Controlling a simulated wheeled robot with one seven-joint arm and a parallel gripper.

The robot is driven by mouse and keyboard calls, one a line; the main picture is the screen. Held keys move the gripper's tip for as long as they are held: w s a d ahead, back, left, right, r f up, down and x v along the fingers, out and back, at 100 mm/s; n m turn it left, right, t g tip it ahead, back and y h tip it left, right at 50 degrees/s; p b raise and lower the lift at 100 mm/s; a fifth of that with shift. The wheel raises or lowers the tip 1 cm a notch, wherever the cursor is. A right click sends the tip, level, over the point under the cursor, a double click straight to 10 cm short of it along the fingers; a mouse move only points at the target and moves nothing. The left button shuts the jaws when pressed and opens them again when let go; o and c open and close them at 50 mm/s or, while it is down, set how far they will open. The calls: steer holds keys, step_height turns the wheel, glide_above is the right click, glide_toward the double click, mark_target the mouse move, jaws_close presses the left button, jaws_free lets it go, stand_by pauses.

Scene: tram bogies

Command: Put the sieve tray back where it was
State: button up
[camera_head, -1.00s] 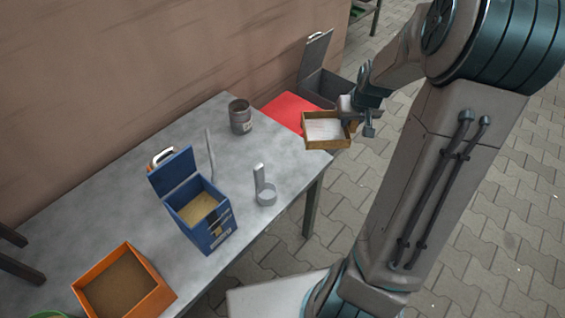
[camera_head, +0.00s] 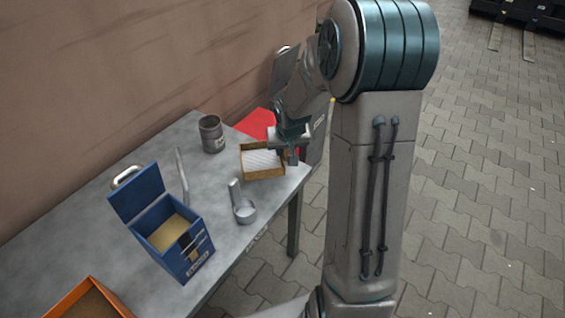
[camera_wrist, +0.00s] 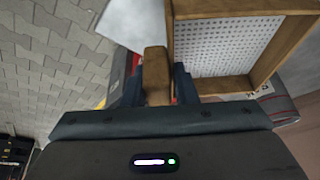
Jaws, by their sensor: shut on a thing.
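The sieve tray (camera_head: 262,165) is a shallow wooden frame with a white perforated bottom. My gripper (camera_head: 291,147) is shut on its short wooden handle and holds the tray over the far right end of the grey table. In the wrist view, the handle (camera_wrist: 157,78) sits between the two fingers of my gripper (camera_wrist: 158,85), and the perforated bottom of the sieve tray (camera_wrist: 228,48) shows to the right. I cannot tell whether the tray touches the tabletop.
On the table (camera_head: 95,205) stand a dark can (camera_head: 212,134), a metal cup with an upright handle (camera_head: 243,208), an open blue box (camera_head: 190,255) and an orange tray (camera_head: 62,302). A red surface (camera_head: 254,122) lies beyond the table's end. Bare tabletop lies between can and cup.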

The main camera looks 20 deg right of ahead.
mark_target(265, 155)
steer(key=shift+w+a+f, duration=0.15)
steer(key=shift+a+f, duration=0.15)
steer(key=shift+a, duration=0.1)
steer(key=shift+f+b, duration=0.65)
steer(key=shift+f, duration=1.3)
steer(key=shift+f, duration=0.15)
steer(key=o, duration=1)
steer(key=shift+o, duration=0.2)
